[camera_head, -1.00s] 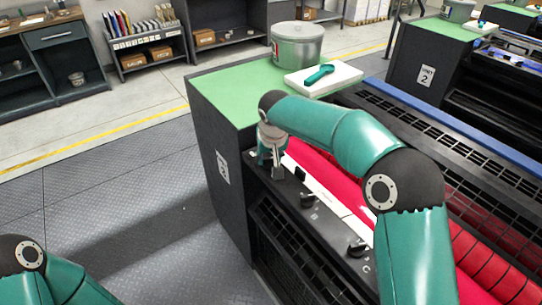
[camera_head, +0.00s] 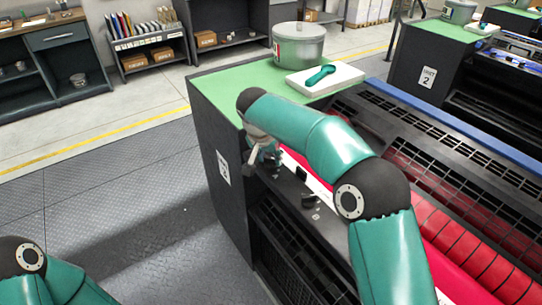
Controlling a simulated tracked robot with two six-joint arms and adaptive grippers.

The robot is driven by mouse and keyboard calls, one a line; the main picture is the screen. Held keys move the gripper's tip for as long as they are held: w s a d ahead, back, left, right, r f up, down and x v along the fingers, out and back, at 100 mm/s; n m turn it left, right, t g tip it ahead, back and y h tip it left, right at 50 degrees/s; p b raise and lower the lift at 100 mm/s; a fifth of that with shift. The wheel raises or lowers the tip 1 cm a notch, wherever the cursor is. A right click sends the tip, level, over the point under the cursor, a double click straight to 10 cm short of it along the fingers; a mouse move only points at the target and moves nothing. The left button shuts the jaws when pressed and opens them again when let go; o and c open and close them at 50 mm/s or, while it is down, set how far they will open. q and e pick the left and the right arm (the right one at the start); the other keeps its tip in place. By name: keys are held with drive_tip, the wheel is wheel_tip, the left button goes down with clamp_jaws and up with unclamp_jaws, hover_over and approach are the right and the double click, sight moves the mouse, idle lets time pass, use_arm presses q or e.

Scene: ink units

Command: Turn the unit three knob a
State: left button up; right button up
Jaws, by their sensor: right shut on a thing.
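The near dark unit bears a plate (camera_head: 223,168) that seems to read 3. Its black control ledge (camera_head: 288,188) runs along the edge beside the red rollers (camera_head: 440,232). My right gripper (camera_head: 265,161) is at the far end of this ledge, tilted, and shut on unit three knob a. The gripper covers the knob, so its pointer cannot be read. Another black knob (camera_head: 309,201) stands free, nearer along the ledge. My right arm hides the ledge's near part. Only part of my left arm shows at the lower left; its gripper is out of view.
A grey pot (camera_head: 298,46) and a white block (camera_head: 340,82) with a green tool (camera_head: 320,75) stand on the unit's green top (camera_head: 230,90). Unit two (camera_head: 420,68) stands behind at the right. The floor at left is clear.

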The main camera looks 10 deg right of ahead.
drive_tip(key=shift+w+a+r+m+g+h+p, duration=0.1)
drive_tip(key=shift+m+g+h+p, duration=0.15)
drive_tip(key=shift+m+p, duration=0.55)
drive_tip(key=shift+a+m+g+h+p, duration=0.15)
drive_tip(key=shift+m+h+p, duration=0.2)
drive_tip(key=shift+m, duration=0.85)
drive_tip(key=shift+d, duration=0.1)
drive_tip(key=o, duration=1.2)
drive_tip(key=shift+c, duration=0.2)
drive_tip(key=v, duration=1.1)
drive_tip(key=shift+r, duration=0.4)
drive_tip(key=shift+f, duration=0.1)
